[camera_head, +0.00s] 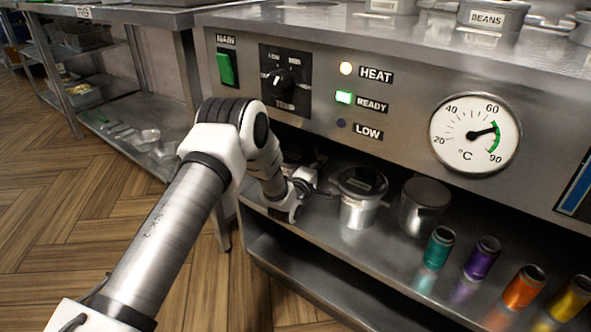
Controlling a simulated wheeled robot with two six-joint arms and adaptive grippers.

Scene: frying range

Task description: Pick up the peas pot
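No label reading peas is legible, so I cannot tell which pot is the peas pot. A metal pot with a dark top (359,212) stands upright on the shelf under the control panel. A second metal pot (425,205) stands just right of it. On the worktop are a pot labelled BEANS (487,17) and a partly cut-off container with an unreadable label (385,6). My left gripper (325,188) is under the panel's edge, just left of the first shelf pot. Its fingers are small and dark, and contact is unclear. My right gripper is out of view.
Several coloured cans, including a teal one (438,248) and an orange one (525,287), stand right of the pots along the shelf. The panel, with its dial gauge (475,133), overhangs the shelf (330,238). A side rack (110,130) stands at left.

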